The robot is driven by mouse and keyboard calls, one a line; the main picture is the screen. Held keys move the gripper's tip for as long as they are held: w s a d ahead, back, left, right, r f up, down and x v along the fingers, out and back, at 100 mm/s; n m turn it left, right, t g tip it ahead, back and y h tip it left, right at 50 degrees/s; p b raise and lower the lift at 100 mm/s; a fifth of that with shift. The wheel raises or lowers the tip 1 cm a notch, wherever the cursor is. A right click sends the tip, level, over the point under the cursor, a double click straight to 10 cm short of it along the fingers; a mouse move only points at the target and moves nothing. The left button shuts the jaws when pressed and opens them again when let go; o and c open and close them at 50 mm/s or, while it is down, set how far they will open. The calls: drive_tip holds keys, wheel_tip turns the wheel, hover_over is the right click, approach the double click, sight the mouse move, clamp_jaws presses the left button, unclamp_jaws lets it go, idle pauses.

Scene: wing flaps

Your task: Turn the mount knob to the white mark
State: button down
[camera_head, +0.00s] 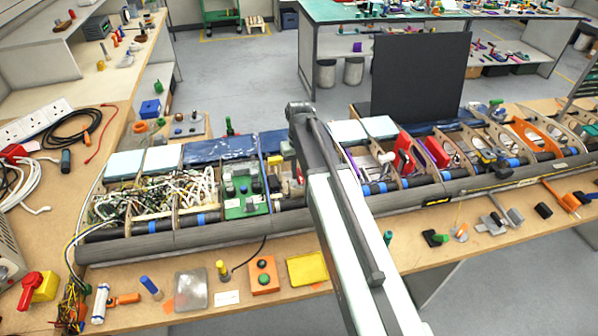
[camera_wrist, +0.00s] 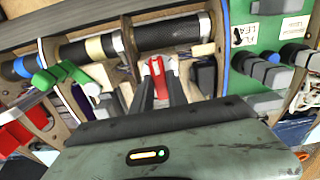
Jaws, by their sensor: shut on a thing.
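My gripper (camera_wrist: 160,82) reaches into a bay of the wing flap, between two ribs. Its dark fingers are shut on a small red piece (camera_wrist: 159,70) with a white patch at its top, which looks like the mount knob. The fingers hide part of it, so its exact angle and whether it lines up with a separate white mark cannot be told. In the head view my arm covers the gripper and the knob.
A black tube (camera_wrist: 168,32) runs across the bay just beyond the fingers. A green board (camera_wrist: 262,35) with grey knobs is on the right, and green-capped parts (camera_wrist: 55,77) are on the left. A black panel (camera_head: 420,75) stands behind the wing.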

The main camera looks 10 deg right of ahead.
sight(299, 174)
idle(0.4)
drive_tip(key=c, duration=1.3)
unclamp_jaws()
wheel_tip(299, 174, up, 8)
drive_tip(key=p, duration=0.8)
drive_tip(key=shift+f, duration=0.15)
